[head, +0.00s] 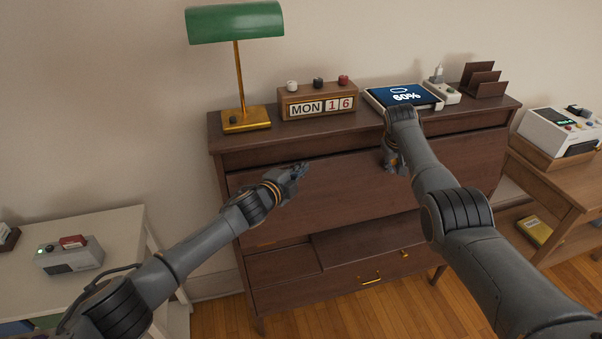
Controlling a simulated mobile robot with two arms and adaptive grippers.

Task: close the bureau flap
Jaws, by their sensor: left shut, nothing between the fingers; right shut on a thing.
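The dark brown wooden bureau (262,298) stands against the wall. Its flap (335,200) is a wide panel raised across the front, with a dark gap between its upper edge and the bureau top. My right gripper (393,166) is shut at the upper middle of the flap, where a small brass-coloured bit shows; the arm partly hides the grip. My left gripper (303,169) is shut and empty, near the flap's upper edge left of the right gripper. I cannot tell whether it touches the flap.
On the bureau top stand a green-shaded brass lamp (240,80), a wooden date block (318,101), a tablet showing 60% (404,97) and a brown letter rack (482,80). A pale side table (110,222) is left, a wooden table (560,180) right.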

